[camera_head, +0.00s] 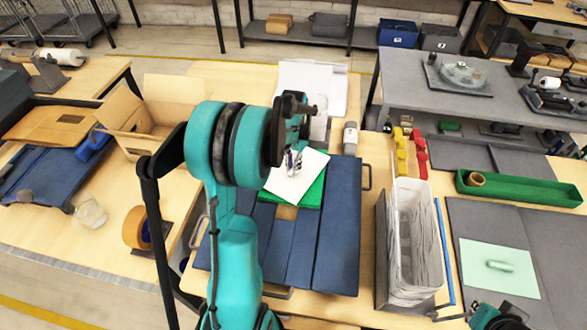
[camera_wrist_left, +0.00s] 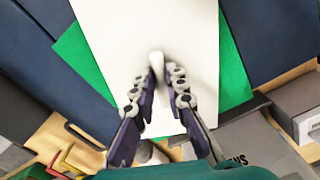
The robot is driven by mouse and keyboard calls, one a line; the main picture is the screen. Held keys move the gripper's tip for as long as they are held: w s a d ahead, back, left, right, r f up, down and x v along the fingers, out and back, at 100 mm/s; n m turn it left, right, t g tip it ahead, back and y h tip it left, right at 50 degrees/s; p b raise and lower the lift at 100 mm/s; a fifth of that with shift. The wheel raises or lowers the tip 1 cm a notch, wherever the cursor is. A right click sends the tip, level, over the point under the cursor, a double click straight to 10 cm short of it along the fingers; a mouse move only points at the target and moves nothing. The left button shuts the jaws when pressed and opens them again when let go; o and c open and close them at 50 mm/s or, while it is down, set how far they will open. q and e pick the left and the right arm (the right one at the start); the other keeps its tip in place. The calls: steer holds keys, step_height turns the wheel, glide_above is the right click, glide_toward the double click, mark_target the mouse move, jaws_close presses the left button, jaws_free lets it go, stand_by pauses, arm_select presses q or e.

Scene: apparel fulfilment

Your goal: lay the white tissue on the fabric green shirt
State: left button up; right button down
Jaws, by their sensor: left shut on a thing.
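The green fabric shirt (camera_head: 314,192) lies folded on the dark blue folding board (camera_head: 337,235) in the head view. The white tissue (camera_head: 281,182) is over it as a flat sheet turned at an angle, hiding most of the shirt; green shows along its sides, also in the left wrist view (camera_wrist_left: 235,75). My left gripper (camera_head: 293,168) is above the shirt, fingers pointing down, shut on the tissue (camera_wrist_left: 110,30). A small raised fold shows between the fingertips (camera_wrist_left: 157,78). I cannot tell whether the tissue touches the shirt everywhere. My right gripper's fingers are out of view.
A white bin of thin sheets (camera_head: 408,285) stands right of the board. A grey bottle (camera_head: 350,138) and red and yellow pieces (camera_head: 412,150) sit behind. A cardboard box (camera_head: 150,115) and tape roll (camera_head: 137,228) are left. A pale green sheet (camera_head: 490,275) lies far right.

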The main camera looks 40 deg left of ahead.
arm_select(q)
steer(key=shift+f, duration=0.4)
steer(key=shift+r, duration=0.1)
steer(key=o, duration=0.3)
steer(key=shift+f, duration=0.2)
steer(key=o, duration=0.4)
steer(key=shift+o, duration=0.2)
